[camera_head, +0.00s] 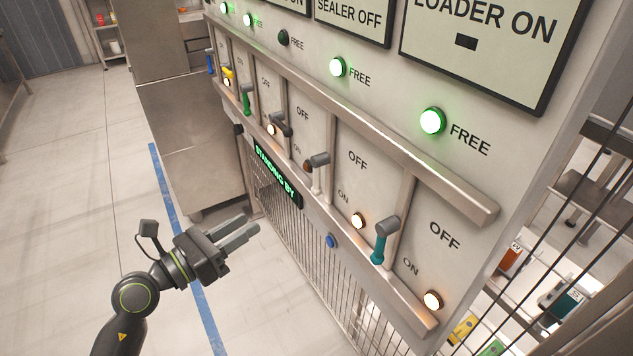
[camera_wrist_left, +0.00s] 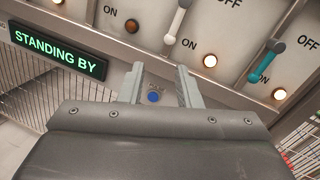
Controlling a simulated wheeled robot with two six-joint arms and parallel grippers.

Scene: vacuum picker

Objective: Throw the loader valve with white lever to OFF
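The white lever (camera_head: 316,180) hangs down from its grey pivot on the valve panel, its free end low, on the side of the ON label (camera_head: 343,196). It also shows at the top of the left wrist view (camera_wrist_left: 177,22), above the fingertips. My left gripper (camera_head: 252,224) is out in front of the panel, below and left of the white lever in the head view. Its two fingers are apart with nothing between them, and it touches no lever. The left wrist view shows the open fingers (camera_wrist_left: 160,80). My right gripper is not in view.
A teal lever (camera_head: 378,248) hangs right of the white one; green (camera_head: 247,102), yellow and blue levers are further left. A rail (camera_head: 370,130) runs above them. The STANDING BY display (camera_head: 276,174) and a blue button (camera_head: 330,241) sit below. Floor at left is open.

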